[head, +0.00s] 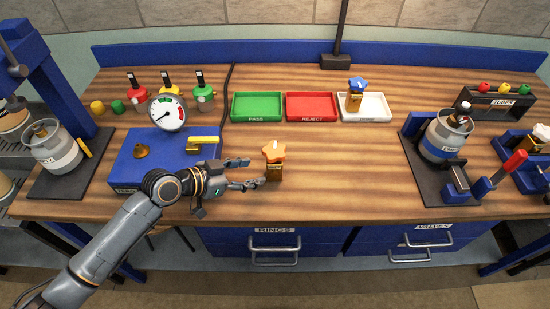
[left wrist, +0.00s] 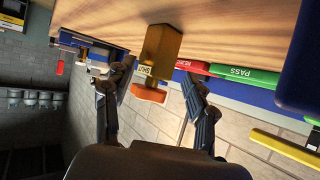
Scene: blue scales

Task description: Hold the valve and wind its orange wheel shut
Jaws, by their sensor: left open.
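The valve has a brass-coloured body (head: 274,173) and a star-shaped orange wheel (head: 274,151) on top. It stands upright on the wooden bench, left of centre near the front. My left gripper (head: 255,173) is open and empty, low over the bench just left of the valve, its fingers pointing at it. In the left wrist view, which is upside down, the valve body (left wrist: 163,45) and orange wheel (left wrist: 148,94) show between the spread fingers (left wrist: 160,72). A small lettered tag shows on the body. My right gripper is not in view.
Green (head: 257,107), red (head: 311,107) and white (head: 375,107) trays line the back; the white one holds a blue-wheeled valve (head: 356,86). The bench right of the orange-wheeled valve is clear.

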